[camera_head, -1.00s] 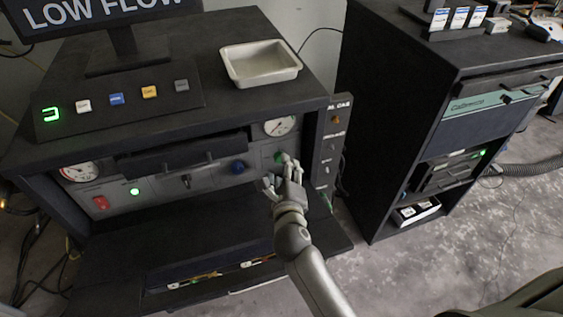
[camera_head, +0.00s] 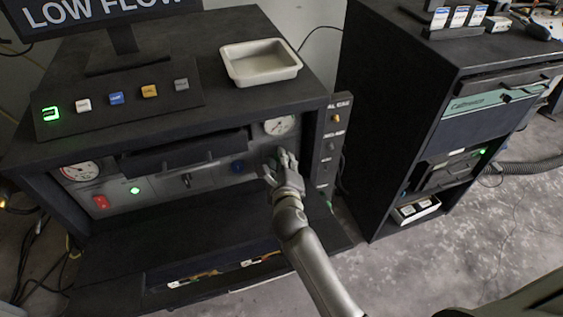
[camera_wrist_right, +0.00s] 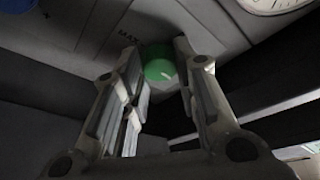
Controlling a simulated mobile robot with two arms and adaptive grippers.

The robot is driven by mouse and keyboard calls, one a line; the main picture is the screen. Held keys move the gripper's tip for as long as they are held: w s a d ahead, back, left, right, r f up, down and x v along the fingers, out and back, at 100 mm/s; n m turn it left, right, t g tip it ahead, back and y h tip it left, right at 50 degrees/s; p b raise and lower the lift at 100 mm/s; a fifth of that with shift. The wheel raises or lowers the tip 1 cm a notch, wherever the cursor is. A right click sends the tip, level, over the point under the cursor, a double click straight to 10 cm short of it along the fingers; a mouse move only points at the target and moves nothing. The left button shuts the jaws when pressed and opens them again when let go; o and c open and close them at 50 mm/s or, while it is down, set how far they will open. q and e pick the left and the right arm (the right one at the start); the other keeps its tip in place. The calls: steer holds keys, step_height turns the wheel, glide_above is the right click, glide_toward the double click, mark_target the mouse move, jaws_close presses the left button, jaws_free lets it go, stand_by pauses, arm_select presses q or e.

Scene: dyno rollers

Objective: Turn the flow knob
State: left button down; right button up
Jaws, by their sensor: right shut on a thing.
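A green knob (camera_wrist_right: 160,68) sits on the grey front panel. In the right wrist view it is between the two fingers of my right gripper (camera_wrist_right: 160,85), near their tips. In the head view my right gripper (camera_head: 279,165) is at the right end of the panel, below a round gauge, and its fingers hide most or all of the green knob. My right gripper is shut on the green knob. I cannot tell how far the knob is turned. A screen (camera_head: 105,12) above reads "LOW FLOW". My left gripper is not in view.
A blue knob (camera_head: 237,167) is left of my gripper. The gauge (camera_head: 280,125) sits just above, and a side strip of switches (camera_head: 330,150) is close on the right. A white tray (camera_head: 260,62) rests on top. A dark cabinet (camera_head: 400,130) stands to the right.

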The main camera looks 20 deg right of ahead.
steer(key=shift+r+m+p, duration=0.2)
steer(key=shift+m+p, duration=0.1)
steer(key=shift+p, duration=0.6)
steer(key=shift+c, duration=0.5)
steer(key=m+y+p, duration=0.2)
steer(key=m+p, duration=0.1)
steer(key=p, duration=0.1)
steer(key=m+y+p, duration=0.2)
steer(key=m+p, duration=0.1)
steer(key=p, duration=0.1)
steer(key=d+m+y+p, duration=0.1)
steer(key=m+p, duration=0.2)
steer(key=p, duration=0.1)
steer(key=shift+f+g+y+p, duration=0.1)
steer(key=shift+g+y+p, duration=0.2)
steer(key=shift+y, duration=0.1)
steer(key=shift+f+m+y, duration=0.15)
steer(key=shift+m+y, duration=0.35)
steer(key=shift+m, duration=0.5)
steer(key=shift+d+m+y, duration=0.1)
steer(key=shift+m+y, duration=0.4)
steer(key=shift+m, duration=0.5)
steer(key=o, duration=1)
steer(key=shift+o, duration=0.2)
